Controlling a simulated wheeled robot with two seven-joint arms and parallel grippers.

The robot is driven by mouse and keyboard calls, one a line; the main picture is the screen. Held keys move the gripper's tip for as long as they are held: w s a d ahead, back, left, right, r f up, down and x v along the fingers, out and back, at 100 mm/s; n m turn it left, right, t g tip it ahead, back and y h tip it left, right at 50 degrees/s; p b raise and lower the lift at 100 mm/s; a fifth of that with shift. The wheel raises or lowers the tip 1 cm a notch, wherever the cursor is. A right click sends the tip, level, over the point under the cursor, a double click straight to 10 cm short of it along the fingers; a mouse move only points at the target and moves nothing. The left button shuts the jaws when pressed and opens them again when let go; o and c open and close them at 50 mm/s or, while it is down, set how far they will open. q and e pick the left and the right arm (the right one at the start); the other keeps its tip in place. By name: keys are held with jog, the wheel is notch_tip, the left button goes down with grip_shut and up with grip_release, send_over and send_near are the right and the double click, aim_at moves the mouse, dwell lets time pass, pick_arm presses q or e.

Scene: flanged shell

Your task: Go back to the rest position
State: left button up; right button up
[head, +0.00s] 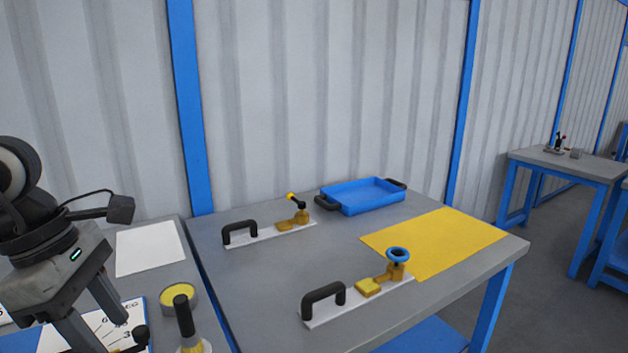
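My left gripper (108,333) is at the lower left, pointing down over the left table beside a white dial sheet (128,309) with printed degree marks. Its two fingers are spread apart and nothing shows between them, though the lower tips run close to the picture's edge. My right gripper is not in view. No flanged shell can be made out in this view.
Two white bars with black handles and yellow clamps, far (268,235) and near (335,308), lie on the grey table (260,290). A yellow-topped tin (178,295) and a black-handled tool (184,316) stand near my gripper.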

pick_arm(q)
jog(key=d+g+h, duration=0.1)
jog(key=d+h, duration=0.4)
jog(key=d, duration=0.5)
jog(key=s+d+r+n+t+h, duration=0.1)
jog(key=s+d+r+n+h, duration=0.1)
jog(key=d+r+n+h, duration=0.65)
jog(key=w+a+f+n+t+y, duration=0.2)
jog(key=w+a+n+t+y, duration=0.25)
jog(key=n+t, duration=0.7)
jog(key=w+a+f+n+t+y, duration=0.1)
jog(key=w+a+n+t+y, duration=0.3)
jog(key=n+t, duration=0.8)
jog(key=a+f+n+g+y, duration=0.5)
jog(key=f+n+g+y, duration=0.2)
jog(key=f+n, duration=0.5)
jog(key=s+f+n+g, duration=0.6)
jog(key=s+f+g, duration=0.8)
jog(key=s+f, duration=0.6)
jog(key=w+d+f+t+h, duration=0.2)
jog(key=w+d+f+t, duration=0.3)
jog(key=w+f+t, duration=0.1)
jog(key=shift+f+t, duration=0.45)
jog(key=shift+t, duration=0.1)
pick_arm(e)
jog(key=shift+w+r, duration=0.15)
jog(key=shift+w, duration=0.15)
